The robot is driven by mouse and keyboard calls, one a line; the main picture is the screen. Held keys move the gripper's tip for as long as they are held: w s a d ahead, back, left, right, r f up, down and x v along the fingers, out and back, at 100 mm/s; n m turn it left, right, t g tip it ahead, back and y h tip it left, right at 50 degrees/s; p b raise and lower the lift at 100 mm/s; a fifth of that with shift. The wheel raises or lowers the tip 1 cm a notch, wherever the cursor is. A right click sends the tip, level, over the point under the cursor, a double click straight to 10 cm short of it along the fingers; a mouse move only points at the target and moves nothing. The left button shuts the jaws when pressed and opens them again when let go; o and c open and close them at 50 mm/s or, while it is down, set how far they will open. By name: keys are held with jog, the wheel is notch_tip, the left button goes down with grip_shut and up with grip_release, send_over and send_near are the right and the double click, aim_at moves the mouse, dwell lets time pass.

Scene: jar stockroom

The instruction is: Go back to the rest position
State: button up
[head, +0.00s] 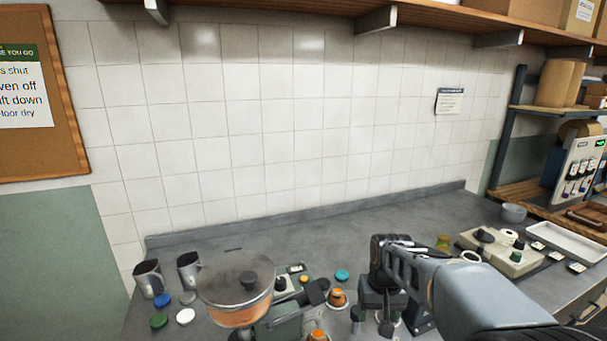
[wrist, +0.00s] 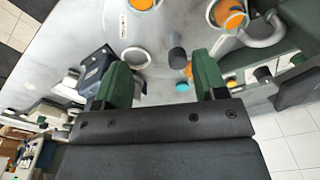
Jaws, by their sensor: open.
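My gripper (wrist: 163,75) shows in the wrist view as two green fingers spread wide apart, with only the grey counter and things on it visible between and beyond them. In the head view my arm reaches in from the lower right, and my gripper's dark end hangs over the counter (head: 310,245) near its front. Exact fingertips are hard to make out there. A dark grey cylindrical knob (wrist: 177,57) lies between the fingers in the wrist view, and I cannot tell its distance. I see nothing held.
A control box (head: 500,252) and white tray (head: 566,242) stand right. The counter's back strip is clear; a wooden shelf (head: 330,14) hangs above.

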jog(key=s+r+t, duration=0.3)
jog(key=s+t, duration=0.1)
jog(key=s, duration=0.9)
jog(key=shift+a+r+n, duration=0.15)
jog(key=shift+r+n, duration=0.15)
jog(key=shift+r, duration=0.05)
jog(key=shift+s, duration=0.1)
dwell(1.2)
